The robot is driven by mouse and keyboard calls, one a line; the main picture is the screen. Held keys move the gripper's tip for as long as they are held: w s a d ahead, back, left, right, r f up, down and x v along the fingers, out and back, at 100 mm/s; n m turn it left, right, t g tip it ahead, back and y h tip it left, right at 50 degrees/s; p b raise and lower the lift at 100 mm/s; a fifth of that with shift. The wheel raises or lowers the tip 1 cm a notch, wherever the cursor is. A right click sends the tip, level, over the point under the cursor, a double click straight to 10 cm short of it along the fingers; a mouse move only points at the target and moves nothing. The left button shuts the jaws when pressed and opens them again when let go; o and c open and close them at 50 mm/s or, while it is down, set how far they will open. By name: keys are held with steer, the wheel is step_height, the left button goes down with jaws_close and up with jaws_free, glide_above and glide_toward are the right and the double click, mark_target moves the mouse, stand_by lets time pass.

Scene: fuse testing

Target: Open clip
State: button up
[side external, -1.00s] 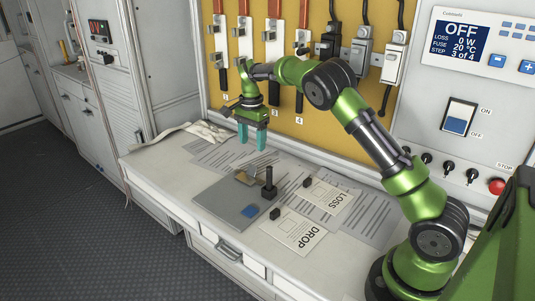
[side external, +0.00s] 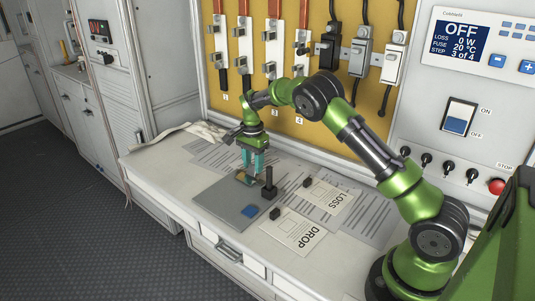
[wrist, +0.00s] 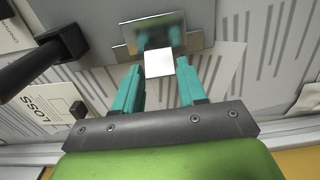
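The clip (side external: 242,177) is a small metallic piece on the grey plate (side external: 222,203) on the bench. In the wrist view it shows as a shiny, mirror-like plate (wrist: 152,33) with a bright pale tab (wrist: 159,63) on its near side. My gripper (side external: 253,168) has teal fingers and points down just above the clip. In the wrist view my gripper (wrist: 158,70) is open, with the pale tab lying between the fingertips in the picture. I see no contact between the fingers and the tab. In the side view the fingers partly hide the clip.
A black upright handle (side external: 269,184) stands close right of the clip. A blue square (side external: 249,211) lies on the plate's front part. Cards marked LOSS (side external: 328,194) and DROP (side external: 293,232) bear small black blocks. Fuse holders hang on the yellow panel (side external: 291,98) behind.

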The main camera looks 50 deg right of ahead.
steer(key=c, duration=0.6)
steer(key=shift+d+f+y, duration=0.15)
steer(key=shift+d+y, duration=0.2)
steer(key=shift+y, duration=0.4)
steer(key=shift+d+f+y, duration=0.1)
steer(key=shift+d+y, duration=0.2)
steer(key=shift+y, duration=0.45)
steer(key=y, duration=0.1)
steer(key=d+f+y, duration=0.1)
steer(key=shift+y, duration=0.4)
steer(key=shift+d+f+y, duration=0.1)
steer(key=shift+f+y, duration=0.1)
steer(key=shift+y, duration=0.8)
steer(key=o, duration=1.1)
steer(key=shift+c, duration=0.2)
steer(key=shift+f, duration=0.1)
